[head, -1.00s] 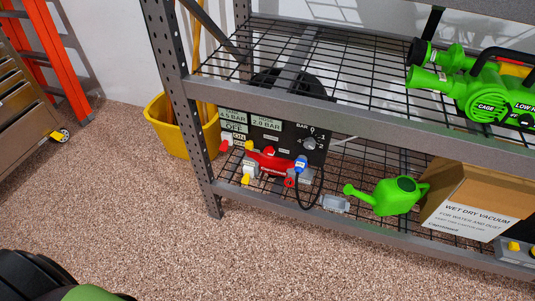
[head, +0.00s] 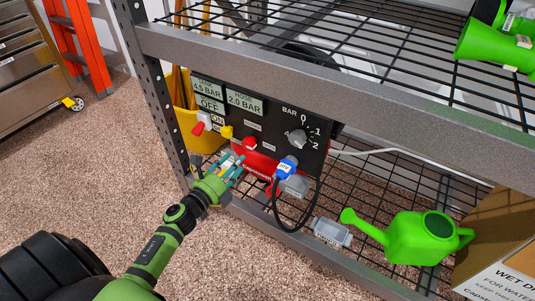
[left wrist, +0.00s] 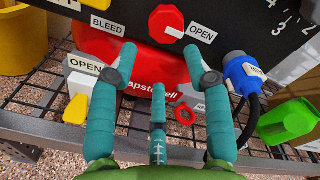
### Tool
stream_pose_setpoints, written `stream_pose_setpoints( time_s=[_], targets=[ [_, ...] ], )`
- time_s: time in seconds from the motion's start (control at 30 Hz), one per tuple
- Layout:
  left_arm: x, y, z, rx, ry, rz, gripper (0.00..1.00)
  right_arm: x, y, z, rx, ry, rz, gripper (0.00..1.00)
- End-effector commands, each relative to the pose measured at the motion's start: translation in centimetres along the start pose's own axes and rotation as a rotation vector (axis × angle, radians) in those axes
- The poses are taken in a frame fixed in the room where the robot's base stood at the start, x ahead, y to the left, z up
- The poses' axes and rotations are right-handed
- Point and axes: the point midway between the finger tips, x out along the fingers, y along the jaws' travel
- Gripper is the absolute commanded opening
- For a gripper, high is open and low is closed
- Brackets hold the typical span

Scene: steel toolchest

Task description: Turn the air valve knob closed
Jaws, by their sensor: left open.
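A black control panel (head: 262,128) stands on the lower shelf. A red knob (head: 248,143) sits low on its front; in the left wrist view the red knob (left wrist: 166,22) is octagonal, with a white pointer mark directed right at an "OPEN" label. A yellow lever (left wrist: 76,108) sits under another "OPEN" label at the lower left; my gripper mostly hides it in the head view. My left gripper (head: 233,168) is open and empty in front of the panel. In the left wrist view its fingers (left wrist: 160,72) are spread below the red knob, apart from it.
A grey dial (head: 297,137), a blue hose connector (head: 287,167) with black hose and a red tank (head: 262,170) are close by. The shelf post (head: 152,100) stands left. A green watering can (head: 420,237) and a cardboard box (head: 500,240) are right.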

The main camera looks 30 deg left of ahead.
Motion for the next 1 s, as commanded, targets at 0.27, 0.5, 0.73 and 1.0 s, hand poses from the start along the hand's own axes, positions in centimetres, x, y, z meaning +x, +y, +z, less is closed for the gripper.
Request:
stream_pose_setpoints(
  time_s=[0.27, 0.5, 0.73, 1.0],
  targets=[
    [2.2, -1.2, 0.9, 0.093, -0.012, -0.042, 0.50, -0.3, 0.0, -0.5, 0.001, 0.005, 0.000, 0.40],
    [5.8, -1.2, 0.9, 0.088, -0.012, -0.039, 0.50, -0.8, 0.1, -0.9, 0.002, 0.011, 0.001, 0.40],
    [7.3, -1.2, 0.9, 0.087, -0.011, -0.038, 0.50, -1.2, 0.1, -1.1, 0.002, 0.012, 0.001, 0.40],
    [7.3, -1.2, 0.9, 0.086, -0.010, -0.037, 0.34, -1.2, 0.0, -1.1, 0.002, 0.012, 0.001, 0.40]
  ],
)
